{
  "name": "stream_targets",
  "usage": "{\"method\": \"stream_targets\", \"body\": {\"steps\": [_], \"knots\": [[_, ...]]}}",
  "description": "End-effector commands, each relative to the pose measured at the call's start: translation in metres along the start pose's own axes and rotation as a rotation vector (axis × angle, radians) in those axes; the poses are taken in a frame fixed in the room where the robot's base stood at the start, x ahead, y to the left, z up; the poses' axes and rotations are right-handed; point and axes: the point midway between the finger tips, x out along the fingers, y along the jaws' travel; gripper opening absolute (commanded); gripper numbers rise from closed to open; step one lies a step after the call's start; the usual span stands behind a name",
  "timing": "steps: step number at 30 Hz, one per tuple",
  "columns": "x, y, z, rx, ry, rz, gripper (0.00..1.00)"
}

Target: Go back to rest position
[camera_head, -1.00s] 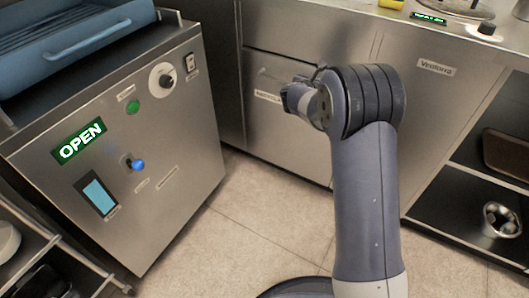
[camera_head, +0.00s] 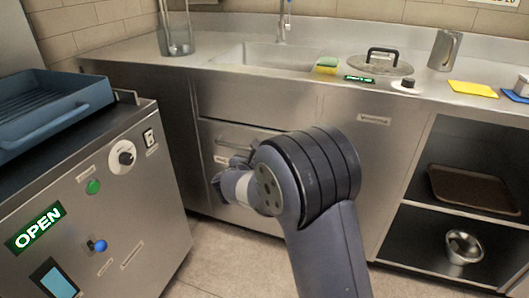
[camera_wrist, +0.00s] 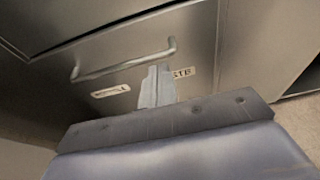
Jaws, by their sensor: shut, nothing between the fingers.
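My gripper (camera_wrist: 157,72) shows in the wrist view with its two pale fingers pressed together and nothing between them. It is in front of a steel drawer (camera_wrist: 200,45) with a bar handle (camera_wrist: 125,62), and the fingers overlap a label on the drawer front. I cannot tell whether they touch the drawer. In the head view my arm rises from the bottom and bends left at a dark ribbed joint. The gripper end there is mostly hidden behind the arm, near the drawer handle (camera_head: 235,147).
A steel machine with a lit OPEN sign (camera_head: 35,227) and a blue tray (camera_head: 55,115) stands at left. The counter behind holds a sink (camera_head: 265,57), a sponge (camera_head: 326,66) and a glass lid (camera_head: 378,64). Open shelves at right hold a brown tray (camera_head: 472,190) and a metal bowl (camera_head: 463,247).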

Motion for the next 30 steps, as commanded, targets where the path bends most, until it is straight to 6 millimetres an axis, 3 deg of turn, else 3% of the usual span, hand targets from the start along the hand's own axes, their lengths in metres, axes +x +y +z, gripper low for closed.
{"method": "stream_targets", "body": {"steps": [11,16,20,30], "knots": [[-0.004,-0.001,0.000,0.001,0.000,-0.001,0.00],[0.003,0.000,-0.002,0.000,0.001,-0.002,0.00],[0.021,-0.001,-0.002,0.002,0.000,-0.004,0.00],[0.087,-0.001,-0.003,0.002,0.001,-0.004,0.00]]}}
